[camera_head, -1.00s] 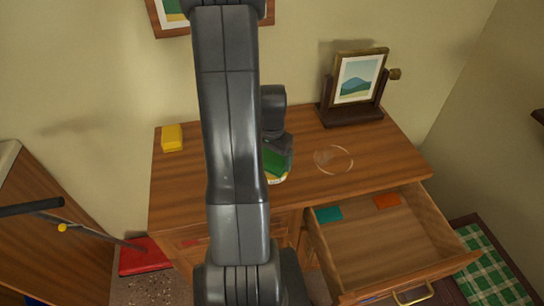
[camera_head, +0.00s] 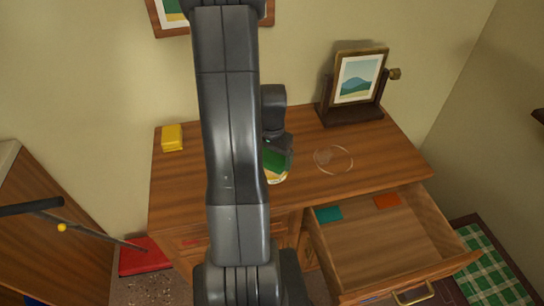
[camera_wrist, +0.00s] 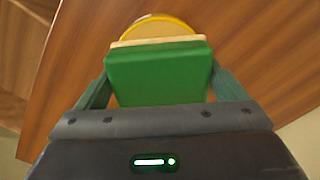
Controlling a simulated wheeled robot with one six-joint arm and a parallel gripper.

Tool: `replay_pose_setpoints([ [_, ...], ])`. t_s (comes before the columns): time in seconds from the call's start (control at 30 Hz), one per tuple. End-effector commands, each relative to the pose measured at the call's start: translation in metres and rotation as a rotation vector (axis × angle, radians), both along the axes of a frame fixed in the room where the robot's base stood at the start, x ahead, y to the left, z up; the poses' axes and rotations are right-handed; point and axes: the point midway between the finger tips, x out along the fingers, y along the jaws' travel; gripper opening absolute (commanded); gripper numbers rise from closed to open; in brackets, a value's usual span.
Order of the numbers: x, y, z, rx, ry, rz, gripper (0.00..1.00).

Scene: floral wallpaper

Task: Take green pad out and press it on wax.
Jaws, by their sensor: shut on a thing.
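The green pad (camera_wrist: 158,78) is a thick green block with a pale tan layer on its far side. My gripper (camera_wrist: 160,88) is shut on it, one finger at each side; in the head view my gripper (camera_head: 279,145) is above the desk's front middle. The wax looks to be a round yellow-rimmed tin (camera_wrist: 160,27), just beyond the pad in the wrist view. In the head view the green pad (camera_head: 277,161) is over or against the tin (camera_head: 277,181), both partly hidden by my arm. I cannot tell whether they touch.
The desk (camera_head: 215,175) has a yellow block (camera_head: 172,138) at the left back and a picture on a dark stand (camera_head: 352,118) at the right back. A faint ring mark (camera_head: 334,159) lies right of my gripper. The open drawer (camera_head: 385,240) holds teal and orange pads.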

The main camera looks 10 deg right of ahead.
Motion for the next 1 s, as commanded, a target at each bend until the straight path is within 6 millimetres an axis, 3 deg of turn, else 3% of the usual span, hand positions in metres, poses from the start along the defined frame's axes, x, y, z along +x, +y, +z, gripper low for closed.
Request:
replay_pose_setpoints([
  [0.33,-0.001,0.0,0.003,0.001,0.004,-0.001,0.72],
  [1.0,0.0,0.0,0.058,0.0,0.001,0.0,0.72],
])
